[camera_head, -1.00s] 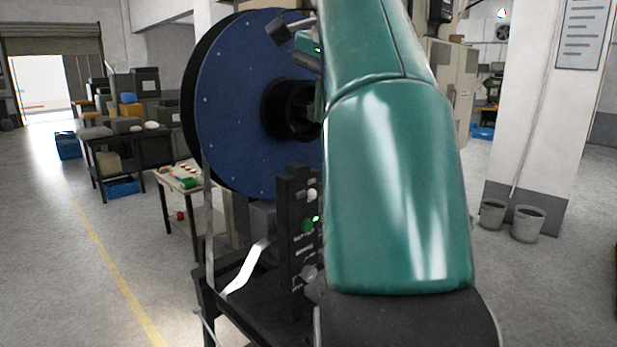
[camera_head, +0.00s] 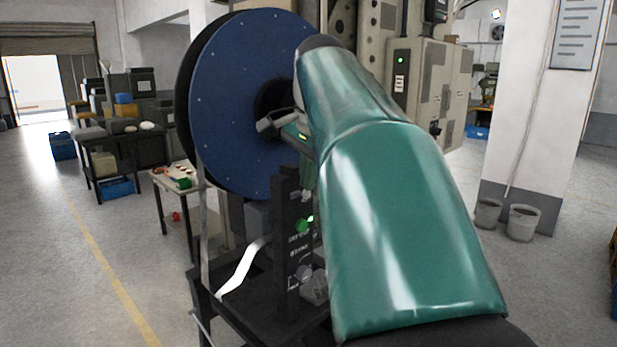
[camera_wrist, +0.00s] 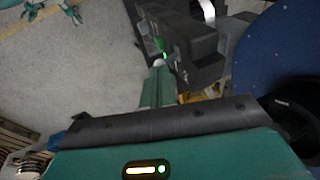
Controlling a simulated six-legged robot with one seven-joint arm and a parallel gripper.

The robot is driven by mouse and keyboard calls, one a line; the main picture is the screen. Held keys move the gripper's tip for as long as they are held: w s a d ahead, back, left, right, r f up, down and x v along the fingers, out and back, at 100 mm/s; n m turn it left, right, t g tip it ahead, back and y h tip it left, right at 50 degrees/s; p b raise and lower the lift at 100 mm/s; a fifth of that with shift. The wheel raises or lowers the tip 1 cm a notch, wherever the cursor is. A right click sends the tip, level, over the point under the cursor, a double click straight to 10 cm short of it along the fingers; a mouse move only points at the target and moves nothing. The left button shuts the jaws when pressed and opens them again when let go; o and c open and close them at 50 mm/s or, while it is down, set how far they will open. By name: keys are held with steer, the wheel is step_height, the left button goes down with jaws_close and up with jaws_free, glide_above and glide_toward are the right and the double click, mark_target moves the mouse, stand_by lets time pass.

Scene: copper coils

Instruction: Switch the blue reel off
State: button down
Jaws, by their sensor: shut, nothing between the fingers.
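The blue reel (camera_head: 232,110) stands upright on a black stand, partly covered by my green arm; its edge shows at right in the wrist view (camera_wrist: 280,45). A dark control panel (camera_head: 284,240) stands below it, with a green button (camera_head: 302,226), a lit green light (camera_head: 310,218) and a grey knob (camera_head: 305,272) lower down.
A white strip (camera_head: 243,268) runs down beside the panel to the black stand (camera_head: 250,318). A small table (camera_head: 160,182) with controls stands to the left. Grey cabinets (camera_head: 425,85) stand behind my arm. Open floor (camera_head: 60,260) lies at left.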

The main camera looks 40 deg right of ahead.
steer(key=shift+f, duration=0.2)
steer(key=shift+s+f+t, duration=0.2)
steer(key=shift+f+t, duration=0.1)
steer(key=shift+t, duration=0.2)
stand_by(0.4)
steer(key=shift+s+f+t, duration=0.35)
steer(key=shift+f+t, duration=0.05)
steer(key=shift+t, duration=0.5)
steer(key=shift+s+f+t, duration=0.2)
steer(key=shift+f+t, duration=0.55)
steer(key=shift+t, duration=0.45)
steer(key=shift+d+r, duration=0.1)
steer(key=shift+r, duration=0.75)
steer(key=shift+s+r, duration=0.1)
